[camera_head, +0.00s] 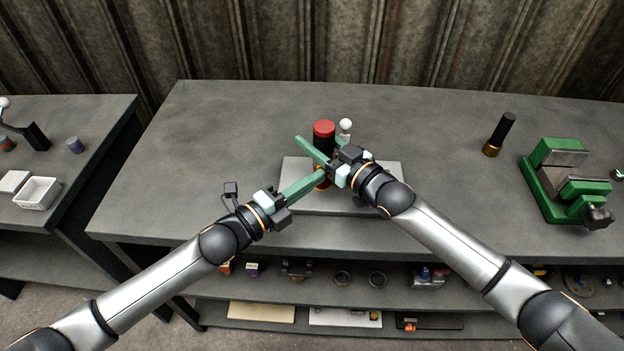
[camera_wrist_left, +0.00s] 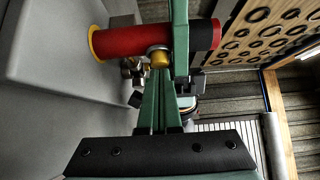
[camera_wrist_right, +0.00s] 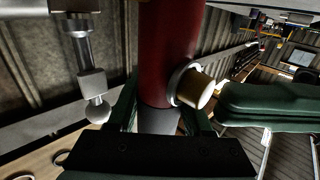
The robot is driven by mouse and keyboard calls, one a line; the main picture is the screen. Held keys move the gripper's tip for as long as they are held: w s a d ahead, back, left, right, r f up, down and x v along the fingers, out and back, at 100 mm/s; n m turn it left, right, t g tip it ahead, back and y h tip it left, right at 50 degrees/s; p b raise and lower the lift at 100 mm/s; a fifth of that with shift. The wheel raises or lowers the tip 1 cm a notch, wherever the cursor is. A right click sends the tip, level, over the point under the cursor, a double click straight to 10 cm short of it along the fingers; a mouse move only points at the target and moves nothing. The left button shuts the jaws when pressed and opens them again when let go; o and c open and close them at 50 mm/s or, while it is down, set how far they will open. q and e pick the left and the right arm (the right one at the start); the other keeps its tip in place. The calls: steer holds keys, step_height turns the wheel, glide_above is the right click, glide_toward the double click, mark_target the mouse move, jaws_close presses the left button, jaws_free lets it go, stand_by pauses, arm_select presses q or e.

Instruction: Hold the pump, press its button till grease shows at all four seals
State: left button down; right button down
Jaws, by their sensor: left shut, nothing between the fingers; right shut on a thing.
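The pump (camera_head: 324,131) is an upright cylinder with a red top and a dark band, over a pale grey block. My right gripper (camera_head: 312,152) is shut around it. In the right wrist view the red pump body (camera_wrist_right: 166,45) stands between the fingers. A brass button (camera_wrist_right: 195,90) in a grey collar sticks out of its side; it also shows in the left wrist view (camera_wrist_left: 160,58). My left gripper (camera_head: 319,174) is shut and empty, its tips at the button. I cannot tell whether they touch it. No seals or grease can be made out.
The grey block (camera_head: 370,200) lies on the grey bench. A white-balled post (camera_head: 346,128) stands just behind the pump. A black and brass cylinder (camera_head: 499,134) and a green vise (camera_head: 562,178) stand at right. The bench left of the pump is clear.

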arm_select(q)
steer(key=shift+w, duration=1)
steer(key=shift+w+a, duration=0.1)
steer(key=shift+w, duration=0.2)
steer(key=s+a, duration=0.6)
steer(key=s, duration=0.6)
steer(key=shift+a, duration=0.25)
stand_by(0.9)
